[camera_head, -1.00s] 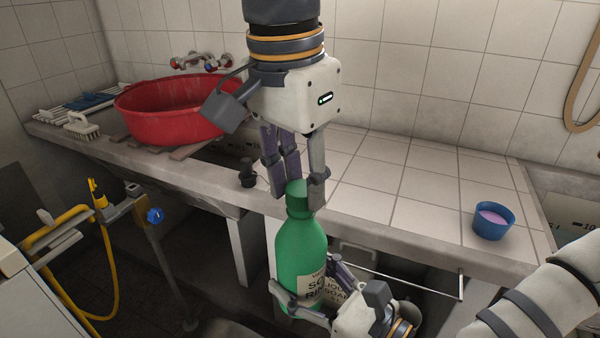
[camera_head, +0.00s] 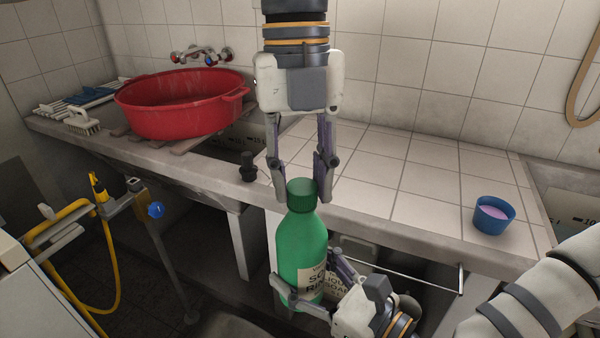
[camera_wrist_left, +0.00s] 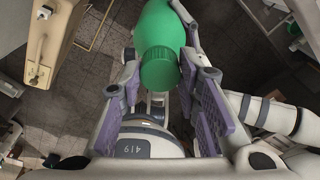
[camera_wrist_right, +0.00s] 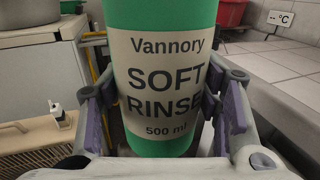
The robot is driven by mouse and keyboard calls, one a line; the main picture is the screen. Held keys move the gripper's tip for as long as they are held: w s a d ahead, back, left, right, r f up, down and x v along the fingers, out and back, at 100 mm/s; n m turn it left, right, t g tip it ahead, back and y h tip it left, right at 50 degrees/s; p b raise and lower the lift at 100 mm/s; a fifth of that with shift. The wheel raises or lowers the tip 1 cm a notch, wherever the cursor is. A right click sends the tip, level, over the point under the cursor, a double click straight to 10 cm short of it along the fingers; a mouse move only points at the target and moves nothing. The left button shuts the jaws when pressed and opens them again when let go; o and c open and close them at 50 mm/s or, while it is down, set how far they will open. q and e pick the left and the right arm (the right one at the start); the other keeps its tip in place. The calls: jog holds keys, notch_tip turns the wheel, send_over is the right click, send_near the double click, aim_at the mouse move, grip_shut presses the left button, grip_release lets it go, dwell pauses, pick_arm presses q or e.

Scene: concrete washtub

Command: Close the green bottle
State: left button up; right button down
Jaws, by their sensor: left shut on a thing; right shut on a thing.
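The green bottle (camera_head: 300,240) stands upright in front of the counter edge, with its green ribbed cap (camera_head: 301,192) at the top of its neck. My left gripper (camera_head: 302,194) comes down from above and is shut on the cap, one finger at each side. The cap (camera_wrist_left: 161,68) also shows between the fingers in the left wrist view. My right gripper (camera_head: 304,276) is shut around the lower body of the bottle. The right wrist view shows its label (camera_wrist_right: 165,85), reading "Vannory SOFT RINSE 500 ml". The thread under the cap is hidden.
A blue cup (camera_head: 494,222) with pink liquid stands on the tiled counter at the right. A small black object (camera_head: 248,167) stands near the counter's front edge. A red tub (camera_head: 180,110) and a brush (camera_head: 82,123) are at the left. The counter's middle is free.

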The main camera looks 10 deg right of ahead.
pick_arm(q)
jog(key=m, duration=0.7)
jog(key=shift+d+m+y, duration=0.1)
jog(key=shift+m+y, duration=0.2)
jog(key=shift+y, duration=0.1)
jog(key=m, duration=0.3)
jog(key=shift+s+d+f, duration=0.15)
jog(key=shift+s, duration=0.15)
jog(key=shift+w+m+t+y, duration=0.15)
jog(key=shift+m+t+y, duration=0.15)
jog(key=shift+m, duration=0.8)
jog(key=o, duration=0.7)
jog(key=shift+w, duration=0.1)
jog(key=shift+r, duration=0.25)
